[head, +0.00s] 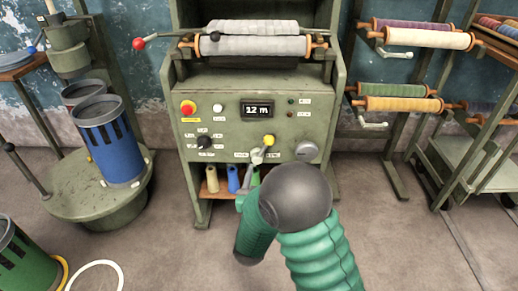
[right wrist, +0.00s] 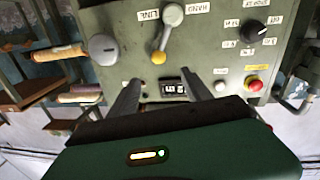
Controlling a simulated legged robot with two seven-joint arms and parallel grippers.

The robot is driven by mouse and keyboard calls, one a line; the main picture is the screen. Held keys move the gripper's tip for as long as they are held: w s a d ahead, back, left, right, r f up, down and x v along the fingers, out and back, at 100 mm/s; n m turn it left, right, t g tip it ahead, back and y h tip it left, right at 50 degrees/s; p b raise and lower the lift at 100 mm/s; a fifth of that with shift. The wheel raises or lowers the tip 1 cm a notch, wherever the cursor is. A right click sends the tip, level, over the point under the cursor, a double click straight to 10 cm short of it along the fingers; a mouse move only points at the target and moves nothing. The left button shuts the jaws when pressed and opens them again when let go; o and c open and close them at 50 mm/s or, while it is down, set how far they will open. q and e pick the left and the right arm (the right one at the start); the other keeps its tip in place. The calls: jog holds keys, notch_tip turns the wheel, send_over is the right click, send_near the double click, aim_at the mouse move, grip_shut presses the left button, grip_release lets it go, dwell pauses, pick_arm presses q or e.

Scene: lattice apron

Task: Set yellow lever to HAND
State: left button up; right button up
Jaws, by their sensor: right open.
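The yellow lever (head: 268,140) is on the front of the green machine, its yellow knob tilted up and to the right in the head view. The lever (right wrist: 158,57) also shows in the right wrist view, where the panel appears upside down. Its knob leans to the side of the label that seems to read LINE (right wrist: 148,15), away from the label HAND (right wrist: 197,8). My right gripper (right wrist: 160,80) is open and empty, its fingers short of the knob. In the head view my right arm partly hides this gripper (head: 250,182), just below the lever. My left gripper is not in view.
The panel has a red button (head: 188,107), a display (head: 257,110) reading 12 m, a black knob (head: 205,142) and a grey round knob (head: 306,150). Spools stand on the shelf below. A blue bin (head: 112,140) is left; a roll rack (head: 404,104) is right.

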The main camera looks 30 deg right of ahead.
aim_at(268, 144)
jog(key=b+x, duration=0.1)
jog(key=x, duration=0.3)
jog(key=b+x, duration=0.2)
jog(key=x, duration=0.3)
jog(key=b+x, duration=0.2)
jog(key=x, duration=0.3)
jog(key=shift+s+d+f, duration=0.1)
jog(key=shift+d+f, duration=0.15)
jog(key=shift+f, duration=0.05)
jog(key=shift+w+d+r, duration=0.2)
jog(key=shift+w, duration=0.25)
grip_shut()
